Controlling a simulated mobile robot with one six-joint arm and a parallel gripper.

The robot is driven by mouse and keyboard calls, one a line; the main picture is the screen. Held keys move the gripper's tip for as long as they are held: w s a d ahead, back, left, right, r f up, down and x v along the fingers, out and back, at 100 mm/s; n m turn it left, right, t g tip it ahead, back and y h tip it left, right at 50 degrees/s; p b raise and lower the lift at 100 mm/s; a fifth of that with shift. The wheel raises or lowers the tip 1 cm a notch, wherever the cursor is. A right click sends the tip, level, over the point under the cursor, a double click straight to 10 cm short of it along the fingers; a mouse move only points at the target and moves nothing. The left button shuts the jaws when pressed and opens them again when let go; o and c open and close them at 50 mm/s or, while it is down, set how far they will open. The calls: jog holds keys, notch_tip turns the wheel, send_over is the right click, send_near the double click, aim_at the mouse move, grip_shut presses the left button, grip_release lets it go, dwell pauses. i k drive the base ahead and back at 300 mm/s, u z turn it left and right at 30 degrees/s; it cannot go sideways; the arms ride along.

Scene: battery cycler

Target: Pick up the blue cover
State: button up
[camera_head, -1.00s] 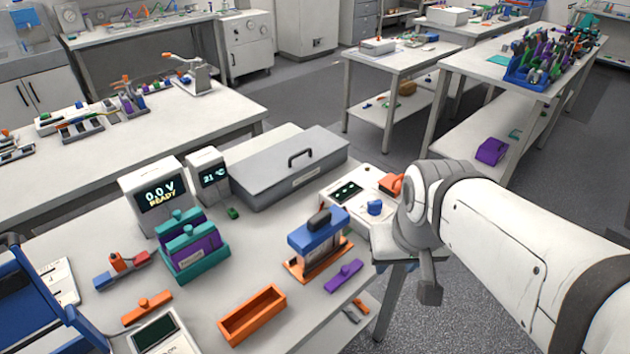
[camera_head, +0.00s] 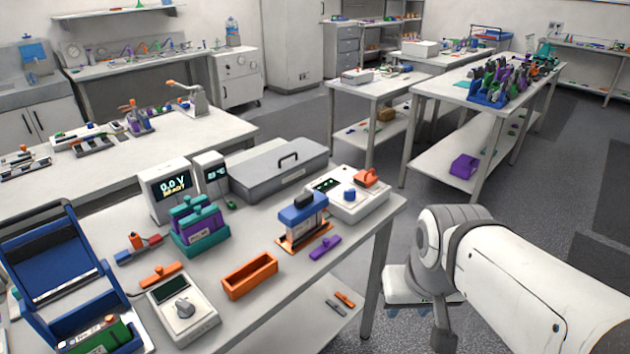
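A blue cover-like block (camera_head: 303,208) with a dark handle sits on top of a clear-sided cell with an orange base (camera_head: 300,243), right of the middle of the bench. A blue open case (camera_head: 45,255) with a raised, tilted blue lid stands at the left front. I cannot tell from the view alone which of these blue parts is the blue cover. My gripper (camera_head: 420,308) is off the bench's right edge, apart from both. Its fingers are small and partly hidden by the wrist, so its opening is unclear. I see nothing held in it.
An orange tray (camera_head: 249,276), a purple bar (camera_head: 325,247) and a white meter (camera_head: 184,309) lie near the blue-topped cell. A white device (camera_head: 345,199) with a blue knob stands behind it, beside a grey case (camera_head: 272,172). Open floor lies right of the bench.

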aim_at(308, 203)
jog(key=z, duration=0.15)
jog(key=i, duration=1)
